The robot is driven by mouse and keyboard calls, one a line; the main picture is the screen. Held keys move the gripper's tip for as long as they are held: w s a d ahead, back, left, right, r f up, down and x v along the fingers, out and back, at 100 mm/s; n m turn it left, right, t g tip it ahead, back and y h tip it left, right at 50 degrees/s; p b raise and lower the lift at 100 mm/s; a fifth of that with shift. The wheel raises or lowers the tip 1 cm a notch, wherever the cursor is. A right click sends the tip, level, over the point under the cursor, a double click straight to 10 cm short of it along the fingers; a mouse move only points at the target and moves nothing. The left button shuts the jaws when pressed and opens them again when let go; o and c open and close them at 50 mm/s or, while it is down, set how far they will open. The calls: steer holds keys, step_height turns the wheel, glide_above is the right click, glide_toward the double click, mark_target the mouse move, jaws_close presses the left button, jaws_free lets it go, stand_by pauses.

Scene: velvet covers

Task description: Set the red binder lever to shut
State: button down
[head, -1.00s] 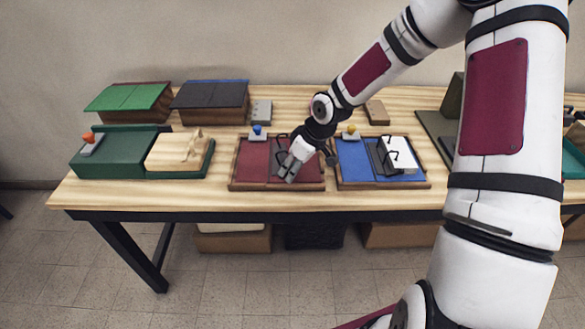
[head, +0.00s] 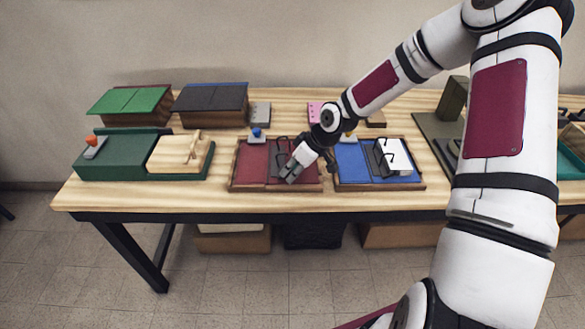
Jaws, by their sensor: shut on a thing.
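The red binder (head: 252,168) lies open in a wooden tray on the table, left of the blue binder. Its dark ring mechanism (head: 281,148) shows partly, with a black ring standing up. My gripper (head: 290,173) reaches in from the upper right, over the right part of the red binder near its front edge. It is shut on what looks like the binder's lever at the near end of the mechanism. The fingers hide the lever, so its position cannot be told.
The blue binder (head: 352,169) with white paper (head: 396,158) lies close on the right. A blue-knobbed block (head: 257,135) stands behind the red binder. A green case (head: 117,168) with a wooden block sits on the left. Bare table lies along the front edge.

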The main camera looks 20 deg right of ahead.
steer(key=shift+s+d+f+t+y+p, duration=0.25)
steer(key=shift+f+y+p, duration=0.3)
steer(key=shift+y, duration=0.35)
steer(key=shift+w+r, duration=0.1)
steer(key=c, duration=1.5)
jaws_free()
steer(key=shift+d, duration=0.1)
steer(key=shift+c, duration=0.2)
steer(key=v, duration=1.2)
